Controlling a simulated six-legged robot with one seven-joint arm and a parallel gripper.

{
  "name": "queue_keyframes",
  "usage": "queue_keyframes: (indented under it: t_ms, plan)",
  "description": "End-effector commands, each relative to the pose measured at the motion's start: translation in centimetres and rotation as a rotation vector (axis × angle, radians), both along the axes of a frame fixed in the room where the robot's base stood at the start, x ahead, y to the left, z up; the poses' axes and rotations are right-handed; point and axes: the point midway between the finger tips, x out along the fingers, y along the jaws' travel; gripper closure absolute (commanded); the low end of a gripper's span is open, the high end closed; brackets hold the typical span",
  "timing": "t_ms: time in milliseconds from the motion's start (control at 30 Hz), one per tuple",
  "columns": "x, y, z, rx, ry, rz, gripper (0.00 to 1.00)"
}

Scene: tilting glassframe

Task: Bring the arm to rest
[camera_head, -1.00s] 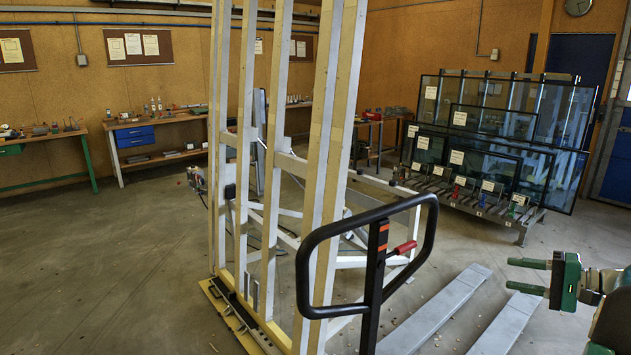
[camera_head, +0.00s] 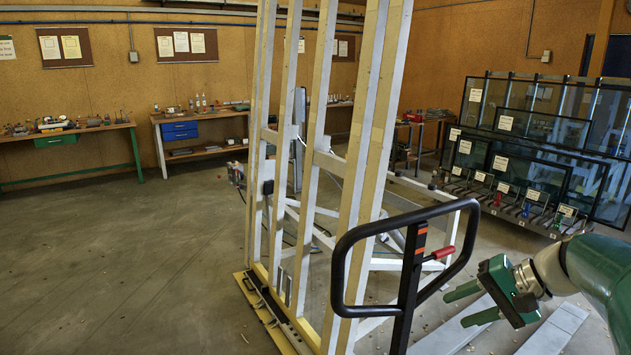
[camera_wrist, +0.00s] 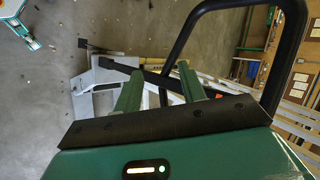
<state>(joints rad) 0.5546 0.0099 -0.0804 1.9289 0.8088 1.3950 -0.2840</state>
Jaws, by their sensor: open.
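My gripper (camera_head: 466,305) is at the lower right in the head view, its two green fingers apart and nothing between them. It is close to the right of the black loop handle (camera_head: 342,262) with a red lever. In the wrist view my gripper (camera_wrist: 160,85) shows both fingers spread, and the black handle (camera_wrist: 277,50) curves past them at the upper right. I cannot tell whether the fingers touch the handle. My green arm reaches in from the right edge of the head view.
The tall glass frame (camera_head: 371,140) of pale uprights stands on a yellow base in the middle. Pale forks (camera_head: 545,335) lie low under my gripper. A rack of glass panes (camera_head: 545,120) is at the right back. Workbenches (camera_head: 85,130) line the wall. Floor at left is clear.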

Motion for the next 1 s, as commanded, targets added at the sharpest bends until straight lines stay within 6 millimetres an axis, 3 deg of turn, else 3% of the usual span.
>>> queue_keyframes:
  t_ms: [33,100,400,600,700,1000]
  plan:
    - [-1.2,2.2,0.1,-0.061,0.008,0.033,0.59]
    - [-2.9,4.4,-0.3,-0.15,0.022,0.072,0.59]
    - [-10.2,10.7,-2.2,-0.546,-0.043,0.224,0.59]
    - [-13.9,12.4,-3.3,-0.781,-0.174,0.306,0.59]
    - [-14.8,12.7,-3.6,-0.855,-0.232,0.329,0.59]
    - [-15.3,12.8,-3.8,-0.902,-0.269,0.343,0.59]
